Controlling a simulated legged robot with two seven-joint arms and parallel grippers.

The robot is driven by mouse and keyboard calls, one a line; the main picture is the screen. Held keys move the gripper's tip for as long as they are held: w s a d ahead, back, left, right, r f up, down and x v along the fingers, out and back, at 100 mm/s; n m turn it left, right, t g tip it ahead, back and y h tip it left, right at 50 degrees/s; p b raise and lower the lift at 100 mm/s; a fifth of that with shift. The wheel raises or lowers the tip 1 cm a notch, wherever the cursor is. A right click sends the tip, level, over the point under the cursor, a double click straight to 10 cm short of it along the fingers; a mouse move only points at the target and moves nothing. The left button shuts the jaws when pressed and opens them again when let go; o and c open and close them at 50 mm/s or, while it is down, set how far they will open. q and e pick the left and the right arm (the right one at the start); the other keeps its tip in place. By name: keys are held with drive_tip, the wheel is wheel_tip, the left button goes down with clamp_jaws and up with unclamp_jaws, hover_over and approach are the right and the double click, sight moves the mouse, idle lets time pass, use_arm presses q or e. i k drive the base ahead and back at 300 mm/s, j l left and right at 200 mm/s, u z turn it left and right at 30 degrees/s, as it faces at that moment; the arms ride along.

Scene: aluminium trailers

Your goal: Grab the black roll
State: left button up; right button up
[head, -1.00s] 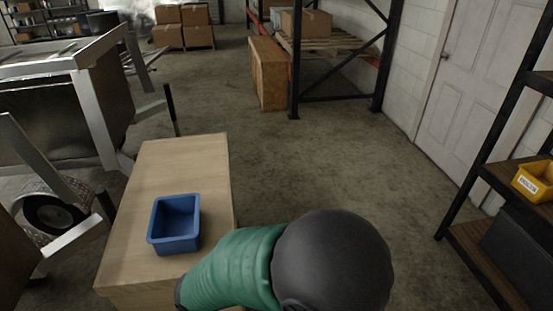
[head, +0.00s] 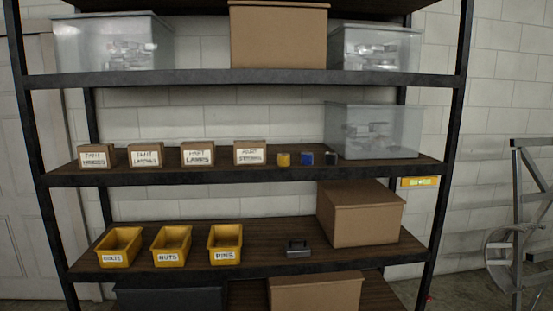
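A small black item (head: 331,158), which looks like the black roll, sits on the middle shelf (head: 250,171). It is just right of a small blue roll (head: 307,158) and a yellow roll (head: 284,159). It is close to the left side of a clear bin (head: 375,135) and is dark and small, so its shape is hard to make out. Neither of my grippers is in the head view.
Several small labelled boxes (head: 198,154) stand left of the rolls. The lower shelf holds yellow bins (head: 171,246), a small dark object (head: 298,247) and a cardboard box (head: 360,215). Black rack posts (head: 445,150) bound the shelves. A metal frame (head: 520,230) stands at right.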

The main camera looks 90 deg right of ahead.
sight(331, 158)
drive_tip(key=z, duration=3.2)
